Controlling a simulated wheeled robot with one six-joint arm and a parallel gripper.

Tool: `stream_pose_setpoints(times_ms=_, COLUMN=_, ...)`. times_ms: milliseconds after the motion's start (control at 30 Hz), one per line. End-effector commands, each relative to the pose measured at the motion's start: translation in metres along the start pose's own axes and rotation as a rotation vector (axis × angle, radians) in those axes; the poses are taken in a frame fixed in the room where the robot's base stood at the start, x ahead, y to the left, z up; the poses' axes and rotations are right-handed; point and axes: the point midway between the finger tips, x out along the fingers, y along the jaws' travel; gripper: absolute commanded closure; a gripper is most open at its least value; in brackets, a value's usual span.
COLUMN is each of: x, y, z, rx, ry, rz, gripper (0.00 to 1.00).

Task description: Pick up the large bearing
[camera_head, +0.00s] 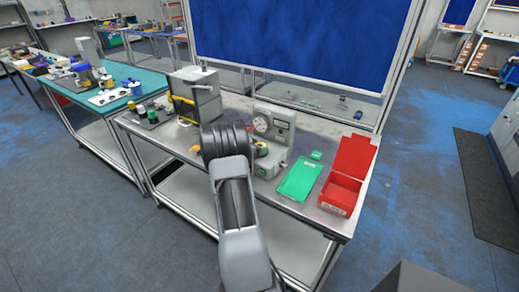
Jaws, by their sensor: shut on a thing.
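I cannot make out a large bearing in the head view; it may be hidden behind my arm. My arm reaches from the bottom edge up over the near metal workbench (290,206). Its dark rounded joint covers the middle of the bench. My gripper's fingers are hidden behind the arm, so their grip does not show. A small yellow and dark object shows just right of the arm, beside a grey device with a dial (282,128); I cannot tell what it is.
A green tray (299,181) and an open red box (340,195) lie at the bench's right. A grey cabinet with a yellow handle (206,98) and small dark parts (150,115) stand left. A blue board (290,40) rises behind. A teal-topped bench (70,87) stands further left.

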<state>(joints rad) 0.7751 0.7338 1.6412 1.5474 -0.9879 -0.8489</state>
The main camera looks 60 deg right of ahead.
Motion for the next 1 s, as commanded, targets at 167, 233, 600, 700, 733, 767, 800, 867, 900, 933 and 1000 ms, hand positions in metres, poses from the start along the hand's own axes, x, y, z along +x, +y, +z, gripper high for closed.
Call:
stream_pose_setpoints(times_ms=167, x=0.0, y=0.0, z=0.0, rx=0.0, ry=0.0, rz=0.0, gripper=0.64)
stream_pose_setpoints(times_ms=233, x=0.0, y=0.0, z=-0.001, rx=0.001, ry=0.001, rz=0.0, gripper=0.67)
stream_pose_setpoints(times_ms=600, x=-0.003, y=0.0, z=-0.008, rx=0.003, ry=0.002, rz=0.0, gripper=0.67)
stream_pose_setpoints(times_ms=700, x=-0.008, y=-0.001, z=-0.02, rx=0.005, ry=0.004, rz=-0.002, gripper=0.67)
stream_pose_setpoints(times_ms=733, x=-0.01, y=-0.001, z=-0.025, rx=0.006, ry=0.004, rz=-0.001, gripper=0.67)
stream_pose_setpoints(times_ms=767, x=-0.012, y=-0.001, z=-0.03, rx=0.007, ry=0.004, rz=-0.002, gripper=0.67)
stream_pose_setpoints(times_ms=800, x=-0.019, y=0.004, z=-0.036, rx=0.004, ry=0.004, rz=-0.002, gripper=0.67)
stream_pose_setpoints(times_ms=867, x=-0.03, y=0.012, z=-0.043, rx=0.004, ry=0.003, rz=-0.002, gripper=0.67)
stream_pose_setpoints(times_ms=900, x=-0.038, y=0.017, z=-0.05, rx=0.005, ry=0.003, rz=-0.002, gripper=0.67)
stream_pose_setpoints(times_ms=933, x=-0.044, y=0.021, z=-0.055, rx=0.006, ry=0.004, rz=-0.002, gripper=0.67)
stream_pose_setpoints(times_ms=1000, x=-0.057, y=0.031, z=-0.066, rx=0.005, ry=0.004, rz=-0.002, gripper=0.67)
